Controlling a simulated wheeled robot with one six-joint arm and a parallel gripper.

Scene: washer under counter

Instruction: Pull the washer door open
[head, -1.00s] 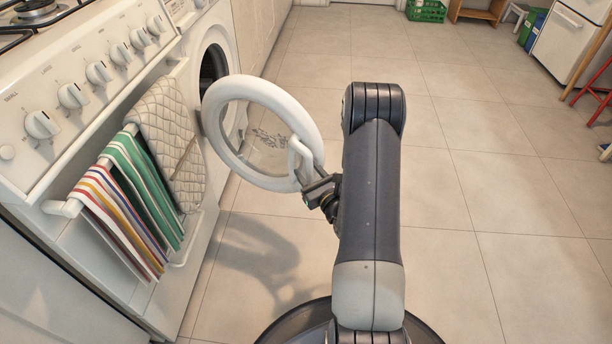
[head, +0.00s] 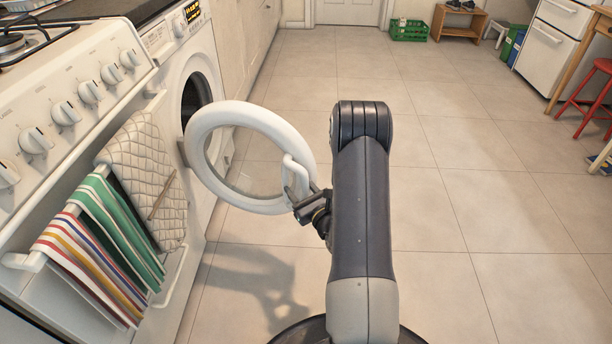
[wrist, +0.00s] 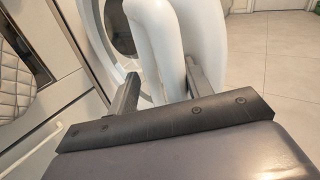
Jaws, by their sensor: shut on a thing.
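The washer (head: 206,62) stands at the left beyond the stove, with its dark drum opening showing. Its round white door (head: 202,127), with a clear glass middle, stands swung well out from the front over the floor. The white door handle (head: 297,172) is on the door's free edge. My gripper (head: 303,200) is shut on this handle. In the wrist view the handle (wrist: 168,55) runs between the two dark fingers (wrist: 160,95), with the door's rim behind it. My arm hides part of the floor to the right of the door.
The stove (head: 60,110) with knobs is at the left. A striped towel (head: 95,250) and a quilted oven mitt (head: 150,180) hang on its rail. The tiled floor (head: 480,200) is clear. A green crate (head: 409,30) and red stool (head: 590,95) are far off.

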